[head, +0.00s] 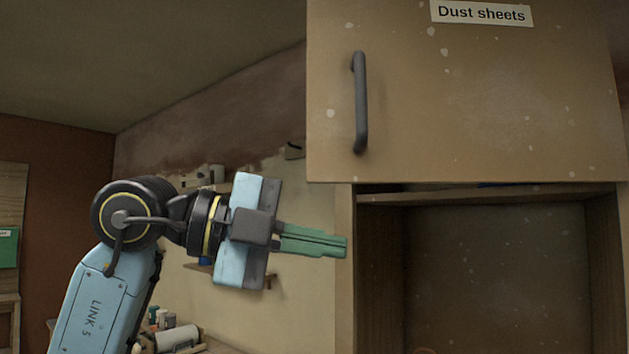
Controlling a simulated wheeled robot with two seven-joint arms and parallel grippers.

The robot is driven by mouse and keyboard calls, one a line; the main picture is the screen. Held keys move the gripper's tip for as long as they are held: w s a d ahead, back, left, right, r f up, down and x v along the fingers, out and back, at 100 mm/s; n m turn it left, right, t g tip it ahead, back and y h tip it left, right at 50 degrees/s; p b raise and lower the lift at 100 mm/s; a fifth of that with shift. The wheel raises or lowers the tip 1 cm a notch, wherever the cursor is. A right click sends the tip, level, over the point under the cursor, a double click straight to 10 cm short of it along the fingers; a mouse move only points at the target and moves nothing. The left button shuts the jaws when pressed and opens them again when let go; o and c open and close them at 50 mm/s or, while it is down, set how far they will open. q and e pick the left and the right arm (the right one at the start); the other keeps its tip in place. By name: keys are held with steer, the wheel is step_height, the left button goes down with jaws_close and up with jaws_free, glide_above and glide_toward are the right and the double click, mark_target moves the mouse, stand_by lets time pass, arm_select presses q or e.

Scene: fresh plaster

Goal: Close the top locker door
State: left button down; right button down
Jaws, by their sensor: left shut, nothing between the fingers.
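The top locker door (470,110) is a tan, paint-speckled panel labelled "Dust sheets" (481,12). Its dark bar handle (361,103) is upright near its left edge. The door covers the front of the top compartment, and its left edge reaches past the locker's left side panel (345,270). I cannot tell how wide any gap behind it is. My left gripper (344,246) is shut and empty, its green fingers pointing right, below the door's lower left corner and in front of the side panel. It looks apart from the door. My right gripper is out of view.
Below the door is an open, dark compartment (490,270) with a wooden shelf edge (480,195) above it. At the back left, jars and a roll (178,336) lie on a bench, and small wall shelves hold items. A green box (8,248) is at far left.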

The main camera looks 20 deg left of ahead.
arm_select(q)
steer(key=s+a+r+n+t+y, duration=0.4)
steer(key=s+a+r+t+y, duration=0.1)
steer(key=s+r+t, duration=0.35)
steer(key=p, duration=0.3)
glide_toward(334, 177)
steer(key=d, duration=0.4)
steer(key=shift+g, duration=0.35)
steer(key=w, duration=0.1)
steer(key=w+p, duration=0.1)
steer(key=w, duration=0.2)
steer(key=shift+w+a+r+p, duration=0.15)
steer(key=shift+a+r+p, duration=0.2)
steer(key=shift+r+p, duration=0.05)
steer(key=shift+w+a, duration=0.25)
steer(key=shift+w, duration=0.2)
steer(key=shift+d+f, duration=0.1)
steer(key=shift+w, duration=0.1)
